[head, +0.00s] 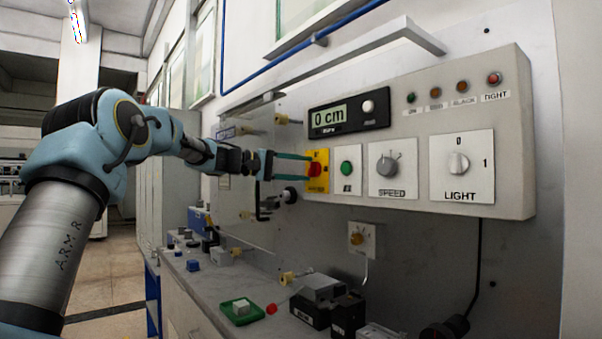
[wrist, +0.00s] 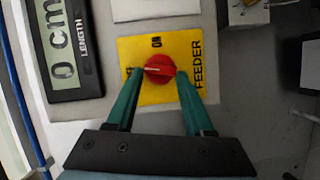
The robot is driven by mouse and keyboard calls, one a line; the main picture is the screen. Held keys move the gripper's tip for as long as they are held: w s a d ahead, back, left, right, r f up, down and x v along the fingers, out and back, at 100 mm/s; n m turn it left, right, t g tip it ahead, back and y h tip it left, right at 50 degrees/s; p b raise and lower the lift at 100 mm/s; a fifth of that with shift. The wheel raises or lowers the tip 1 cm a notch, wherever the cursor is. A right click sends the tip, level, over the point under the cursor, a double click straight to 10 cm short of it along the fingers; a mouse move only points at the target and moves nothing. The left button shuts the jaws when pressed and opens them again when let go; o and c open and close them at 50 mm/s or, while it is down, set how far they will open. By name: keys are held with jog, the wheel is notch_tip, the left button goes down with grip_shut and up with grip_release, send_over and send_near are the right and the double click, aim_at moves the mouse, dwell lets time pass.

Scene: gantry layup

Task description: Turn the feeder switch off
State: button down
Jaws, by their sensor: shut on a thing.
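The feeder switch is a red round knob (wrist: 159,68) on a yellow plate (wrist: 156,98) marked FEEDER. In the head view the knob (head: 315,170) sits at the left end of the grey control box. My gripper (wrist: 159,75) has its two green fingers on either side of the knob, shut on it. A white line on the knob points left in the wrist view, toward a label partly hidden by the left finger. The label ON stands above the knob in that view.
A green button (head: 347,168), the SPEED knob (head: 388,165) and the LIGHT knob (head: 458,163) lie to the right on the box. The display (head: 330,117) above reads 0 cm. A bench (head: 205,283) with small parts is below.

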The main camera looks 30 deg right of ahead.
jog(key=shift+w+f+n+h+b, duration=0.15)
jog(key=shift+n+h+b, duration=0.3)
jog(key=shift+n, duration=0.55)
jog(key=shift+c, duration=1.4)
grip_release()
jog(key=shift+a, duration=0.1)
jog(key=w+a+b, duration=0.2)
jog(key=a, duration=0.8)
jog(key=shift+a+b, duration=0.25)
jog(key=shift+b, duration=0.15)
jog(key=shift+f, duration=0.1)
